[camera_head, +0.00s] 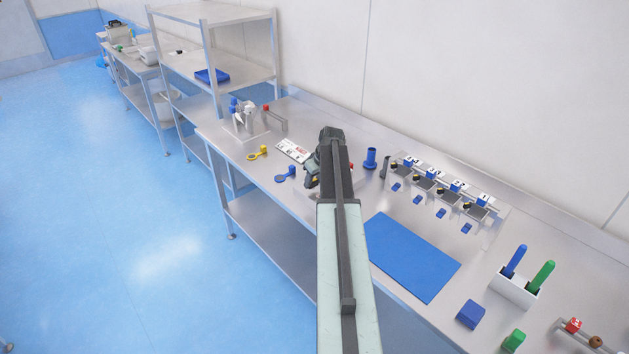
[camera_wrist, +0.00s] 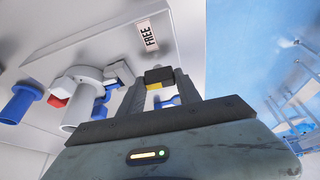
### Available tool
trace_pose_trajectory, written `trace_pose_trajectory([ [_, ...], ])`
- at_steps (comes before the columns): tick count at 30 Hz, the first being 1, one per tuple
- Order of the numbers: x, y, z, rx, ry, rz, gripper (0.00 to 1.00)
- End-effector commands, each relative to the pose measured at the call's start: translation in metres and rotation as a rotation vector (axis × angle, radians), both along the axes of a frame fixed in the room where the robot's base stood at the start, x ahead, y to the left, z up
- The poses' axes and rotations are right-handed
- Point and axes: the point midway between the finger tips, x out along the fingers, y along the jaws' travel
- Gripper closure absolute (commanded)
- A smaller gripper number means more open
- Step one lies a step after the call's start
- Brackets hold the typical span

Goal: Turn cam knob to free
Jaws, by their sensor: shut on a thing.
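In the wrist view, the cam knob (camera_wrist: 159,77), black with a yellow part below, sits between the fingers of my gripper (camera_wrist: 158,92). The gripper is shut on it. A white label reading FREE (camera_wrist: 148,35) is on the pale surface above the knob. A grey block stands left of the knob. In the head view, my gripper (camera_head: 313,178) is over the bench, partly behind my arm; the knob cannot be made out there. The knob's exact turn angle is hard to tell.
In the wrist view, a pale flanged tube (camera_wrist: 78,100) and a blue cylinder (camera_wrist: 20,102) stand to the left. In the head view, a blue mat (camera_head: 410,258) lies right of my arm. A row of numbered stations (camera_head: 440,185) is behind it. A yellow ring piece (camera_head: 257,153) lies left.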

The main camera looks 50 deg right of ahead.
Motion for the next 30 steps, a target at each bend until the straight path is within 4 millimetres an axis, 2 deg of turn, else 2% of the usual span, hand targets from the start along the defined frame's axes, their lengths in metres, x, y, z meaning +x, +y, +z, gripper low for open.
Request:
trace_pose_trajectory([
  [8,-0.0007,0.0017,0.0001,-0.003,0.000,-0.197,1.00],
  [30,0.0029,0.0037,-0.0001,-0.002,0.001,-0.899,1.00],
])
